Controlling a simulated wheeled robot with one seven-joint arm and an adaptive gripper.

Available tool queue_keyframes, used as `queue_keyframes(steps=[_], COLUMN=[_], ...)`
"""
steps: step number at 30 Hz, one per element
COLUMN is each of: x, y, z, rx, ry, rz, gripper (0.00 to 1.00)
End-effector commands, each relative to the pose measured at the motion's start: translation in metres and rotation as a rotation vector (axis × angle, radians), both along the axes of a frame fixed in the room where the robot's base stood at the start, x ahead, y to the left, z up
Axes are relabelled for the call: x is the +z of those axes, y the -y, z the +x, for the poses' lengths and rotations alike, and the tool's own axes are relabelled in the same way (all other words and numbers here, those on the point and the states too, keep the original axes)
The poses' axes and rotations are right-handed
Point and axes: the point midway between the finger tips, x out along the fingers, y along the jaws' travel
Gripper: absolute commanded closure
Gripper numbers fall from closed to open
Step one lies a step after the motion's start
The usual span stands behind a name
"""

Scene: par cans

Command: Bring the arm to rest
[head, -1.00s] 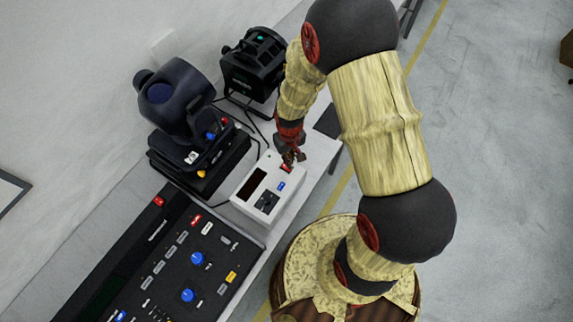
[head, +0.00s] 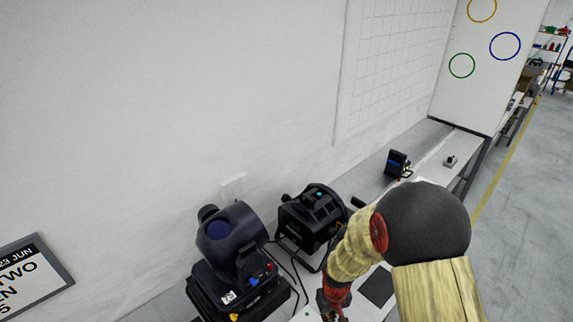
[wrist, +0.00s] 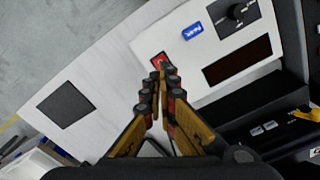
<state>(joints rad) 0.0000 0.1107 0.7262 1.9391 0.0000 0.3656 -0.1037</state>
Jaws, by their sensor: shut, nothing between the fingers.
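My gripper (wrist: 163,78) is shut and empty in the wrist view. Its fingertips appear just beside a red switch (wrist: 159,60) on a white control box (wrist: 205,65); I cannot tell whether they touch it. Most of the box is out of that view.
A dark moving-head light (head: 232,235) and a black lamp (head: 312,215) stand left of my arm, with cables between. A dark square pad (head: 377,286) lies on the bench to the right. A small black device (head: 397,163) stands farther back. Grey floor (head: 510,240) is clear at right.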

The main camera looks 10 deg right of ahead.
Motion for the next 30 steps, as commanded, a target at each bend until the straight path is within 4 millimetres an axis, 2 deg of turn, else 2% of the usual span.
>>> queue_keyframes(steps=[4, 8, 10, 17, 24, 30], x=[0.0, 0.006, 0.03, 0.09, 0.154, 0.193], y=[0.0, 0.0, 0.0, 0.0, 0.0, 0.0], z=[-0.014, -0.05, -0.061, -0.076, -0.099, -0.123], rx=[-0.015, -0.032, -0.046, -0.073, -0.095, -0.104], ry=[-0.048, -0.142, -0.162, -0.126, 0.015, 0.192], rz=[0.0, -0.003, -0.004, -0.005, 0.001, 0.01], gripper=[1.0, 1.0, 1.0, 1.0, 1.0, 1.0])
